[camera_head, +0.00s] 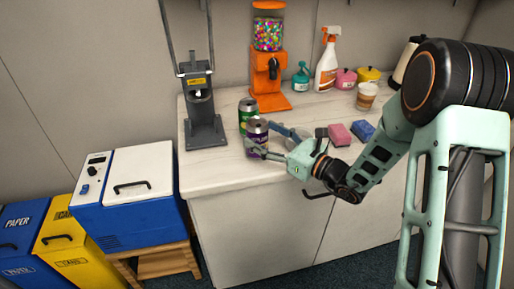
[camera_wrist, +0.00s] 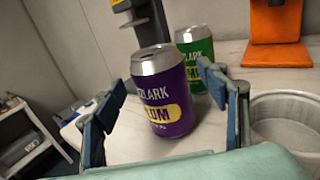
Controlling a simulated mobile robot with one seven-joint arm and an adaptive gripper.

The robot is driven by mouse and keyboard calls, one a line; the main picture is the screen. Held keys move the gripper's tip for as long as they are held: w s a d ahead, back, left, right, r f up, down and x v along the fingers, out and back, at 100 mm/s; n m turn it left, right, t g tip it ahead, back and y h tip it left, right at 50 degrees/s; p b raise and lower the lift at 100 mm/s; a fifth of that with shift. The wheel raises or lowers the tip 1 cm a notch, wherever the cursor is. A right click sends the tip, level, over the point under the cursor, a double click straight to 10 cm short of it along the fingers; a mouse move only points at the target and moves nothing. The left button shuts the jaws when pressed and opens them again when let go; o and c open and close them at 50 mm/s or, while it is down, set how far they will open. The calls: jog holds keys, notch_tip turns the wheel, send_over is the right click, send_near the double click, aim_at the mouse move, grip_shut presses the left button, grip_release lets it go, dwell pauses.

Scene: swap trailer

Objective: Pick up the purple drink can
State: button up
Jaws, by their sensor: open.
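The purple drink can (camera_head: 257,139) stands upright near the front edge of the counter in the head view. In the wrist view the purple can (camera_wrist: 162,95) stands between and slightly beyond the fingertips of my gripper (camera_wrist: 152,92). My gripper (camera_head: 266,140) is open, with one finger on each side of the can. Whether either finger touches the can I cannot tell. A green can (camera_head: 246,111) stands just behind it, and also shows behind and to the right in the wrist view (camera_wrist: 197,52).
A grey can press (camera_head: 203,110) stands left of the cans. An orange candy dispenser (camera_head: 267,60) stands behind. A grey-white bowl (camera_wrist: 285,125) is close to the right finger. Pink (camera_head: 340,135) and blue (camera_head: 363,131) sponges lie right. The counter's front edge is close.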

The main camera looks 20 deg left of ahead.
jog(key=shift+w+a, duration=0.2)
jog(key=shift+a, duration=0.25)
jog(key=c, duration=0.9)
jog(key=shift+r, duration=0.1)
